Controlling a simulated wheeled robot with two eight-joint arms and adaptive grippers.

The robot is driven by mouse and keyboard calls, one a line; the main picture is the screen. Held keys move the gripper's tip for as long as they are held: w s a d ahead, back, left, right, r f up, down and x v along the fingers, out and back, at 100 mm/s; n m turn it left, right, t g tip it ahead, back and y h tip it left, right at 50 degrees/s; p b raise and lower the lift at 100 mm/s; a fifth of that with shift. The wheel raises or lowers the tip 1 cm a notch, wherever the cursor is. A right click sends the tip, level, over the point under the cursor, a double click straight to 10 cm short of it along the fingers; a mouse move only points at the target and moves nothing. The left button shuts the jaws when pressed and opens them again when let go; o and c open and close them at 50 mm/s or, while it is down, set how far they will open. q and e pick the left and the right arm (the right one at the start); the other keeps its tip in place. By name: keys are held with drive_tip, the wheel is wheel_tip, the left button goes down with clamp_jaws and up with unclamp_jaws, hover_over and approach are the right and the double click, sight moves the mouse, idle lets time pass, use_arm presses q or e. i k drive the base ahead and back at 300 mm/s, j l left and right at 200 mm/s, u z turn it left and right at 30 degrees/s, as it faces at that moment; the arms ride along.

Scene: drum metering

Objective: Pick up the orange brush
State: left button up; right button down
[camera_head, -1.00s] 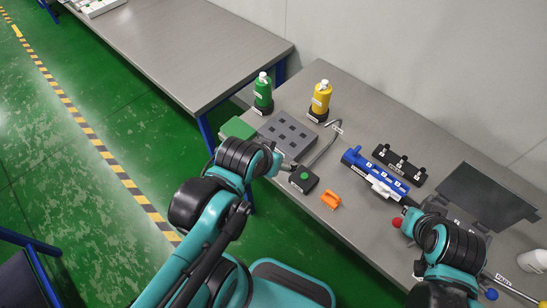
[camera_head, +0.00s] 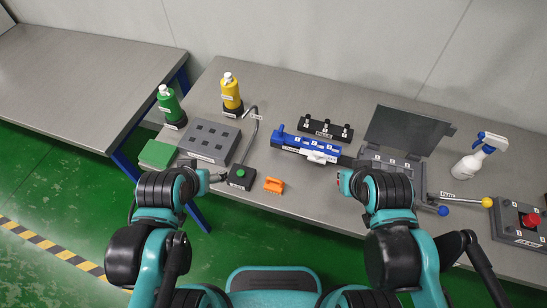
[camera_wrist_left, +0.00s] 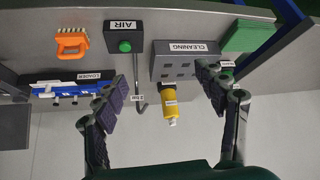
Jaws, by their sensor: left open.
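The orange brush (camera_head: 273,185) lies on the grey workbench near its front edge, right of the black AIR box with a green button. In the left wrist view the orange brush (camera_wrist_left: 72,43) is at the upper left, apart from the fingers. My left gripper (camera_wrist_left: 160,78) is open and empty, its dark padded fingers spread wide. In the head view my left gripper (camera_head: 215,178) is left of the AIR box and brush. My right gripper (camera_head: 347,182) is right of the brush; its fingers are mostly hidden by the wrist.
The AIR box (camera_head: 241,177) with its hooked tube stands between my left gripper and the brush. The CLEANING block (camera_head: 208,142), green bottle (camera_head: 171,106), yellow bottle (camera_head: 231,93) and blue loader (camera_head: 305,144) are behind. A spray bottle (camera_head: 475,158) and red-button box (camera_head: 521,222) stand right.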

sight(272, 183)
drive_tip(key=l+u, duration=0.2)
drive_tip(key=u, duration=0.2)
drive_tip(key=l+u, duration=0.2)
drive_tip(key=u, duration=0.15)
drive_tip(key=l+u, duration=0.2)
drive_tip(key=u, duration=0.2)
